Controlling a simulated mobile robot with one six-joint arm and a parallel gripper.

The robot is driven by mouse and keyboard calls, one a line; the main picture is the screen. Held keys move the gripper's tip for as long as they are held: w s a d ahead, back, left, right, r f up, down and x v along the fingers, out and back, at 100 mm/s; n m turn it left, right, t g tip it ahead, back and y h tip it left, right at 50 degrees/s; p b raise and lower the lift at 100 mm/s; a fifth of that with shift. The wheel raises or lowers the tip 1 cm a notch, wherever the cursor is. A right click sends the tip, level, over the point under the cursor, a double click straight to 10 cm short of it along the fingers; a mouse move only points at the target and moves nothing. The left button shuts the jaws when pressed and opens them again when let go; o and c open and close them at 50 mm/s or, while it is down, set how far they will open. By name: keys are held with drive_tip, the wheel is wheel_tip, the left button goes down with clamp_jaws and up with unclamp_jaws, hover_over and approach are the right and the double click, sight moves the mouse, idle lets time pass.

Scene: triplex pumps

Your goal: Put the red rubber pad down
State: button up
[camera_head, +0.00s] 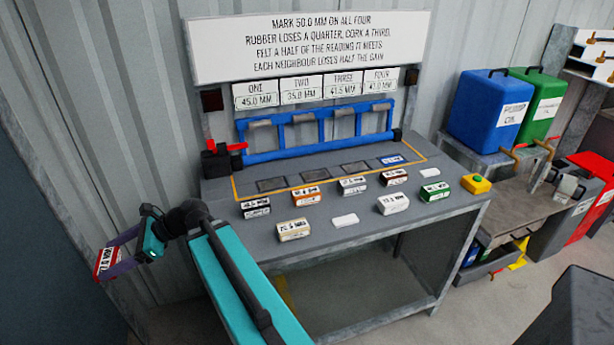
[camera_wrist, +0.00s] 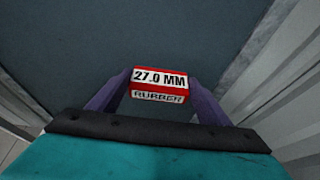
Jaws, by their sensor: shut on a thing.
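The red rubber pad (camera_wrist: 160,85) is labelled "27.0 MM" and "RUBBER" in the wrist view. My gripper (camera_wrist: 158,92) is shut on it, with one purple finger on each side. In the head view the pad (camera_head: 107,263) is held in my gripper (camera_head: 108,258) at the far left, away from the bench and in front of the corrugated wall. The grey bench (camera_head: 300,255) is to the right of the gripper, and several labelled pads lie on its top. Below the pad in the wrist view is a plain dark surface.
A blue clamp frame (camera_head: 320,140) with a red lever (camera_head: 232,147) stands along the bench back. A sign (camera_head: 310,45) hangs above. Bare bench top shows between pads.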

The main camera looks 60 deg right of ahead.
drive_tip(key=d+m+t+h, duration=0.1)
drive_tip(key=d+m+h, duration=0.2)
drive_tip(key=d, duration=0.9)
drive_tip(key=d+m+t+h, duration=0.2)
drive_tip(key=d+m+h, duration=0.1)
drive_tip(key=d, duration=0.9)
drive_tip(key=d+r+m+t+h, duration=0.1)
drive_tip(key=d+m+t+h, duration=0.1)
drive_tip(key=d, duration=1)
drive_tip(key=shift+m+h+p, duration=0.3)
drive_tip(key=shift+m+h, duration=0.3)
drive_tip(key=shift+h, duration=0.1)
drive_tip(key=s+d+r+m+h, duration=0.1)
drive_tip(key=s+d+m+h, duration=0.2)
drive_tip(key=d, duration=0.5)
drive_tip(key=s+d+r+m+h, duration=0.15)
drive_tip(key=s+d, duration=0.25)
drive_tip(key=d, duration=0.4)
wheel_tip(320, 180, up, 2)
drive_tip(key=m+g+h, duration=0.3)
drive_tip(key=m+h, duration=0.1)
drive_tip(key=h, duration=0.1)
hover_over(318, 179)
drive_tip(key=shift+f, duration=0.15)
drive_tip(key=shift+f+p, duration=0.35)
drive_tip(key=shift+f, duration=2.65)
drive_tip(key=shift+f, duration=1.9)
